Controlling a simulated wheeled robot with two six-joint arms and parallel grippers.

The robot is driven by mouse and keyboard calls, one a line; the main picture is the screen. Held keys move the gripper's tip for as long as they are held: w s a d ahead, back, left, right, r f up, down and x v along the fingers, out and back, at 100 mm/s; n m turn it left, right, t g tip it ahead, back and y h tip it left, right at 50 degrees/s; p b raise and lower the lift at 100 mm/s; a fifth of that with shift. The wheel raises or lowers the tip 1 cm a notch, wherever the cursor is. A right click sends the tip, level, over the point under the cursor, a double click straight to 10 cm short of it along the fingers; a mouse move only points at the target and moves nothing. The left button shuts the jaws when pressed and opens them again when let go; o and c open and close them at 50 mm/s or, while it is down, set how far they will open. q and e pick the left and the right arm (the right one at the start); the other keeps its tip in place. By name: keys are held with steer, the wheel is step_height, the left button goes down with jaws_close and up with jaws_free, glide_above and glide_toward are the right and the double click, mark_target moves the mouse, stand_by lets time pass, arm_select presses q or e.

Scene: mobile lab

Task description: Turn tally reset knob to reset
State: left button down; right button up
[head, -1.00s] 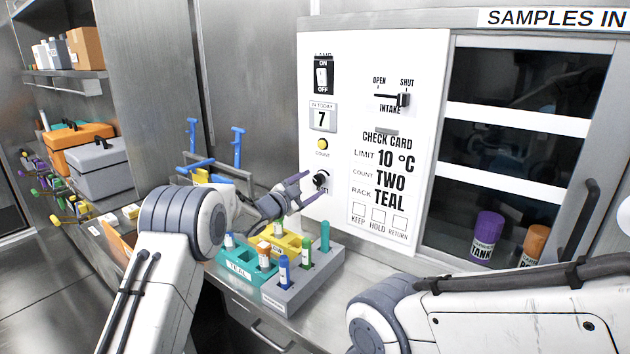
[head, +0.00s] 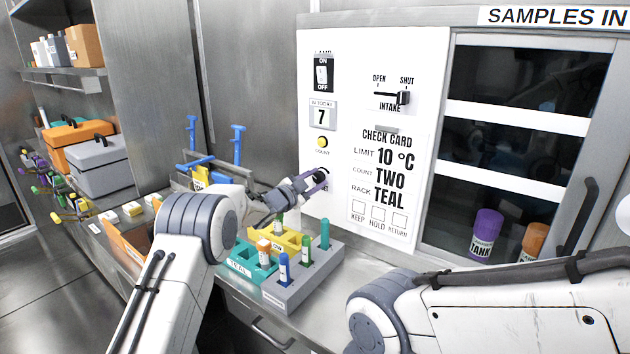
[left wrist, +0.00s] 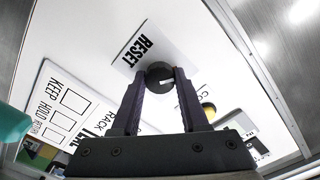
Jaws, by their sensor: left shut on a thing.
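In the head view the gripper mostly hides the knob. The tally window (head: 322,116) above reads 7. The yellow COUNT button (head: 322,142) sits between them. My right gripper is out of view; only the right arm shows.
An intake lever (head: 398,97) and check card (head: 386,185) are right of the knob. A glass-fronted cabinet (head: 435,225) is further right.

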arm_select(q)
steer(key=shift+f+m+b, duration=0.15)
steer(key=shift+m+b, duration=0.65)
steer(key=shift+b, duration=0.25)
steer(key=m+b, duration=0.7)
steer(key=shift+f, duration=0.1)
steer(key=m+b, duration=0.2)
steer(key=shift+m+b, duration=0.3)
steer(key=shift+b, duration=0.1)
steer(key=m+b, duration=0.2)
steer(key=m, duration=0.1)
steer(key=shift+m+b, duration=0.3)
steer(key=shift+b, duration=0.05)
steer(key=m+b, duration=0.2)
steer(key=m, duration=0.1)
steer(key=shift+m, duration=0.3)
steer(key=m+b, duration=0.2)
steer(key=m, duration=0.1)
steer(key=shift+m+b, duration=0.55)
steer(key=shift+m, duration=0.65)
